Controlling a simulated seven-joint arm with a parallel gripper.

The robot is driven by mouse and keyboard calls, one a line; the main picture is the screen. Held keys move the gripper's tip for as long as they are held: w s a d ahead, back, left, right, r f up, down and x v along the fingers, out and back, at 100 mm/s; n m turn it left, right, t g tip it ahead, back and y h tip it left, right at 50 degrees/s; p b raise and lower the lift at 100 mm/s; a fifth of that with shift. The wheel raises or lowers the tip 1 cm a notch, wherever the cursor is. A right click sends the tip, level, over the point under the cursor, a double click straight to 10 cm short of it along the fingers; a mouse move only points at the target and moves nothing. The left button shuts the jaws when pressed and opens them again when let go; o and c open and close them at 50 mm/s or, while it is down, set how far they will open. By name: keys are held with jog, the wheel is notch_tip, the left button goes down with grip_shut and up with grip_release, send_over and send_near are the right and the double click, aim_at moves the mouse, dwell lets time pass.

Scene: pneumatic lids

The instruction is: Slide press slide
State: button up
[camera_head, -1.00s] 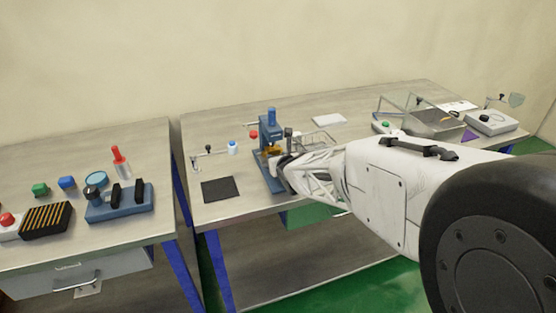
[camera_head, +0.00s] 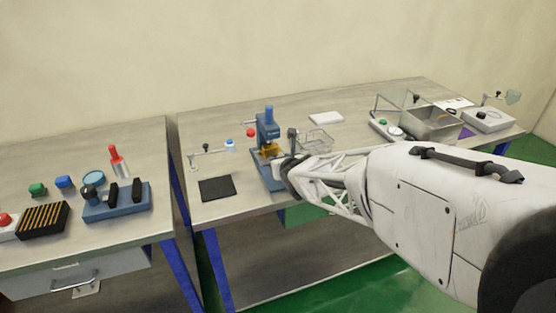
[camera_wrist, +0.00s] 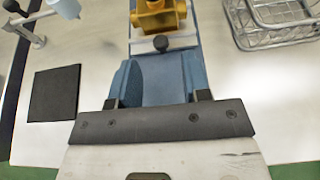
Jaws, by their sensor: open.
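A blue press (camera_head: 268,130) stands on the right-hand table. Its yellow slide block (camera_head: 269,149) sits low between its uprights. In the wrist view the yellow block (camera_wrist: 158,17) is at the top, with a small black knob (camera_wrist: 161,43) facing me in front of a pale bar. The press's blue base (camera_wrist: 160,82) runs below the knob toward me. In the head view my gripper (camera_head: 280,167) is at the press's near right side.
A black mat (camera_head: 217,188) lies left of the press, and a wire basket (camera_head: 317,141) stands to its right. A small stand with a blue-topped part (camera_head: 229,145) is behind the mat. A metal bin (camera_head: 430,122) is farther right. Another table with tools is at left.

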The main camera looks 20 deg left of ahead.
jog(key=shift+v, duration=1.35)
jog(key=shift+r, duration=0.1)
jog(key=s+d+r+m+h, duration=0.25)
jog(key=d+r+m, duration=0.25)
jog(key=d+m, duration=0.4)
jog(key=s+d+r+m+g+h, duration=0.1)
jog(key=d+r+m+h, duration=0.4)
jog(key=d, duration=0.6)
jog(key=s+d+r+m, duration=0.1)
jog(key=d+r+m, duration=0.3)
jog(key=d+m, duration=0.6)
jog(key=s+d+m+g+h, duration=0.1)
jog(key=s+d+m+g, duration=0.2)
jog(key=s+d+m, duration=0.6)
jog(key=s+d+r+m+g+h, duration=0.1)
jog(key=s+d+m+g, duration=0.2)
jog(key=s+d+m, duration=0.6)
jog(key=s+m, duration=0.3)
jog(key=s, duration=0.5)
jog(key=shift+r, duration=0.25)
